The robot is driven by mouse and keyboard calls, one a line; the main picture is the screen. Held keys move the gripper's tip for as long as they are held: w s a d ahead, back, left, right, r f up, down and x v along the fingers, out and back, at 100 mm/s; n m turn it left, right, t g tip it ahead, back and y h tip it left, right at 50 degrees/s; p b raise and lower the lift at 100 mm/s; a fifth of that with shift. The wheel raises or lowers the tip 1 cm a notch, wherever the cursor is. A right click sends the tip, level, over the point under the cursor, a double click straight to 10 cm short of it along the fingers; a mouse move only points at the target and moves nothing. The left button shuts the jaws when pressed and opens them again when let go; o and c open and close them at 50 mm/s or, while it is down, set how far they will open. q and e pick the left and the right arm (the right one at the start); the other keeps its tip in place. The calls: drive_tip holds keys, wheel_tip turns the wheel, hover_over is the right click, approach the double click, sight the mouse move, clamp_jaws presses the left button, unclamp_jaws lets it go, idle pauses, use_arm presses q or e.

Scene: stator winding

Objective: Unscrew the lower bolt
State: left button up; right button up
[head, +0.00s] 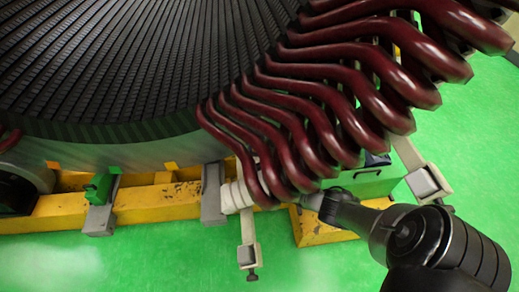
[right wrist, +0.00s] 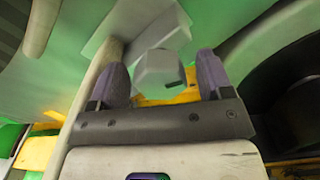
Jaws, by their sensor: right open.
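A grey hexagonal bolt head (right wrist: 162,72) shows in the right wrist view, against a pale grey bracket (right wrist: 125,38). My right gripper (right wrist: 162,80) is open, with one purple-grey finger on each side of the bolt head. Gaps show between the fingers and the bolt, so it is not clamped. In the head view my right arm comes in from the lower right and its gripper end (head: 312,201) is at the lower ends of the dark red coils, which partly hide it. That bolt cannot be made out in the head view. My left gripper is not in view.
The large stator (head: 120,80) fills the upper left, with dark red coils (head: 330,110) fanning out at its right. A yellow frame (head: 150,203) runs beneath it. Clamp brackets hang at the lower middle (head: 247,240) and right (head: 425,180). Green floor (head: 330,270) is open in front.

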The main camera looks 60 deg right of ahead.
drive_tip(key=p+v, duration=0.6)
drive_tip(key=v, duration=0.8)
drive_tip(key=shift+w+d, duration=0.15)
